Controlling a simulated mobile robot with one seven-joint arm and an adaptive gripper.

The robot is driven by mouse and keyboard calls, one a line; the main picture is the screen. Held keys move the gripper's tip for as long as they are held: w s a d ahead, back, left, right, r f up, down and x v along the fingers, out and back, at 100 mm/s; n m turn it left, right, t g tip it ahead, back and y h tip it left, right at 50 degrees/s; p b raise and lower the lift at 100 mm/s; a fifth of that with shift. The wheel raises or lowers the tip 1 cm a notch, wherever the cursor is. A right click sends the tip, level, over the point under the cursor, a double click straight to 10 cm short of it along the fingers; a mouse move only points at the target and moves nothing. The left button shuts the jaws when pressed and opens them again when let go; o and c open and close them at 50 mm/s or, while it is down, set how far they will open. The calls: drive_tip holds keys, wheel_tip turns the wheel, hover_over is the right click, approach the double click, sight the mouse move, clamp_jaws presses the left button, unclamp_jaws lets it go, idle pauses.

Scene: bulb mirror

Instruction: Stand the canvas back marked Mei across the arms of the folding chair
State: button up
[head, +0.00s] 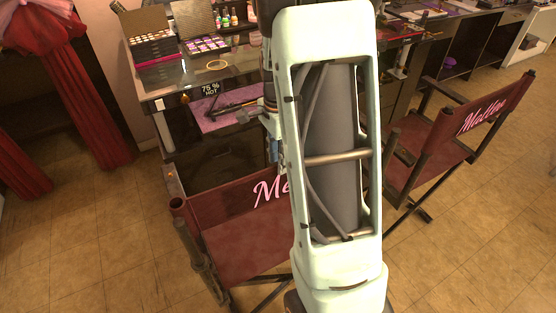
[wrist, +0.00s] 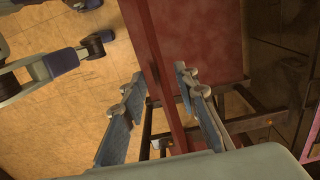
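The dark red canvas back (head: 235,199) shows pink letters beginning "Me"; my arm hides the rest of the word. It stretches across the folding chair (head: 205,262) at the lower middle of the head view, above the red seat (head: 245,243). In the wrist view a narrow red strip, seemingly the canvas back (wrist: 166,70), runs between my fingers, with a wider red surface (wrist: 205,35) beside it. My gripper (wrist: 160,88) is open, one finger on each side of the strip, with a gap visible at the left finger. My gripper is partly hidden behind my arm in the head view (head: 273,150).
A second folding chair (head: 428,145) with a red back lettered in pink stands at the right. A counter with a glass top (head: 190,80) holds makeup palettes (head: 205,44) and bottles behind. A red curtain (head: 85,90) hangs at the left. Open floor (head: 95,240) lies at the lower left.

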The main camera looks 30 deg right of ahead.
drive_tip(key=shift+r+p, duration=1.35)
drive_tip(key=shift+r, duration=0.7)
drive_tip(key=shift+w, duration=0.1)
